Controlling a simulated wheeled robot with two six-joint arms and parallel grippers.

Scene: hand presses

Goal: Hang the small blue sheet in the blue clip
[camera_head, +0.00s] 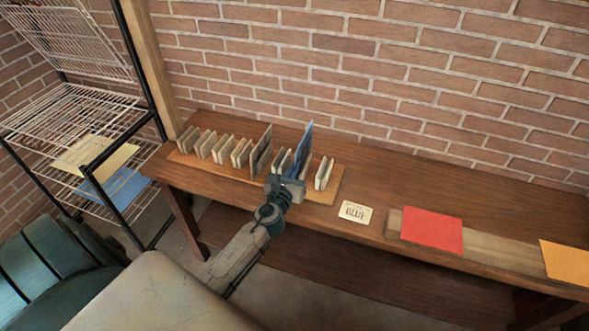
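My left gripper (287,186) is at the front edge of a wooden board on the bench, among upright pale pieces. A thin upright blue piece (305,140) rises just behind it; I cannot tell whether the fingers touch it or how far apart they are. A flat blue sheet (118,187) lies on a lower shelf of the wire rack at the left. I cannot make out a blue clip. My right gripper is not in view.
The wooden bench (450,185) runs along the brick wall. Pale upright pieces (205,145) line the board. A lettered card (355,212), a red sheet (432,230) and an orange sheet (568,262) lie to the right. The wire rack (70,115) holds a yellowish sheet (95,155).

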